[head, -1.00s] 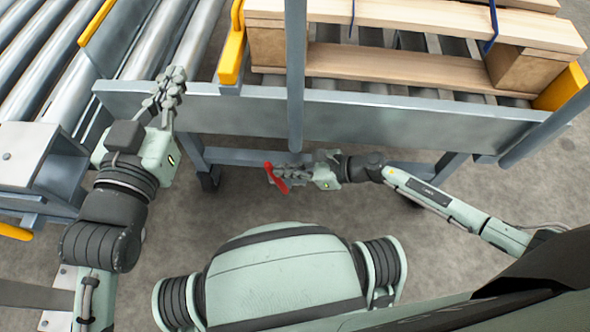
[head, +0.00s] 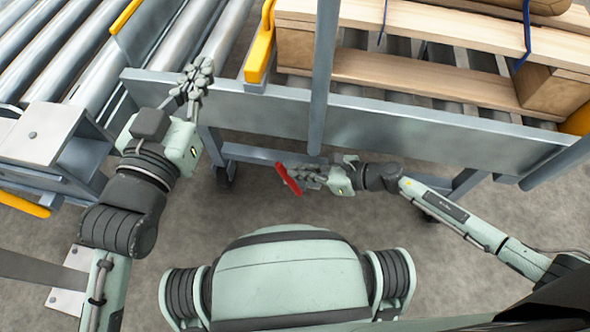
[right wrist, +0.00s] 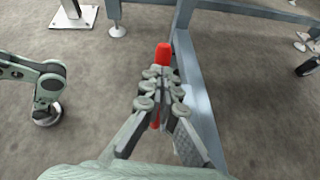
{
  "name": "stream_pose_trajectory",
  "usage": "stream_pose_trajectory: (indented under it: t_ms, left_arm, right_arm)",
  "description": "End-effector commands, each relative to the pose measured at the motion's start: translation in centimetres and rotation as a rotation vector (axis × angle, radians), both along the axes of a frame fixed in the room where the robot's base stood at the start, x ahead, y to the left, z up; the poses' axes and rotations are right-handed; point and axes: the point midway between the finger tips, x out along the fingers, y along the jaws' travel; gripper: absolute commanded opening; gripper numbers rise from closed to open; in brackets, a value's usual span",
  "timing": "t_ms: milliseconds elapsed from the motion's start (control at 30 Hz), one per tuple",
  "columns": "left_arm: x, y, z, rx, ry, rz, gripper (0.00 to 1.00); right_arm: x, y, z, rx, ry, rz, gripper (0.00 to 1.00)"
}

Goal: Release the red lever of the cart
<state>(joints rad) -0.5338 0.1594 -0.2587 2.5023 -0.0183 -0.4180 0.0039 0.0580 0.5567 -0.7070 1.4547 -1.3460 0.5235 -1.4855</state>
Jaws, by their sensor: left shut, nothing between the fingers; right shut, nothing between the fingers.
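The red lever (head: 289,179) sits low under the front beam of the cart (head: 400,131). It slants down to the right in the head view. My right gripper (head: 308,177) is shut with nothing held, its fingertips right beside the lever. In the right wrist view the lever (right wrist: 163,54) shows beyond and below the closed fingers (right wrist: 160,88), which cover its middle; I cannot tell whether they touch it. My left gripper (head: 195,80) is shut and empty above the left end of the cart's front beam, away from the lever.
Roller conveyors (head: 65,60) fill the upper left. A wooden pallet (head: 420,78) lies on the cart's rollers, behind an upright grey post (head: 322,75). A yellow stop (head: 260,45) stands near my left gripper. Concrete floor (head: 255,205) is clear below the cart.

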Motion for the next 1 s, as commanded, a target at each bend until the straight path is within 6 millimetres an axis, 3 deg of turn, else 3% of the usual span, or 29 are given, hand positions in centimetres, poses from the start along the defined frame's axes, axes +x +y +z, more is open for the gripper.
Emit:
stream_pose_trajectory:
  t_ms: [300, 500, 1000]
  left_arm:
    - [0.0, 0.1, -0.1, 0.002, 0.002, 0.001, 0.0]
    - [0.0, 0.1, -0.1, 0.002, 0.002, 0.001, 0.0]
    - [0.0, 0.1, -0.1, 0.002, 0.002, 0.001, 0.0]
  right_arm:
    - [-2.7, -5.5, 3.0, -0.003, 0.003, 0.001, 0.0]
    - [-3.8, -7.8, 4.4, -0.002, 0.002, 0.001, 0.0]
    - [-4.1, -8.6, 5.0, 0.0, 0.0, 0.001, 0.0]
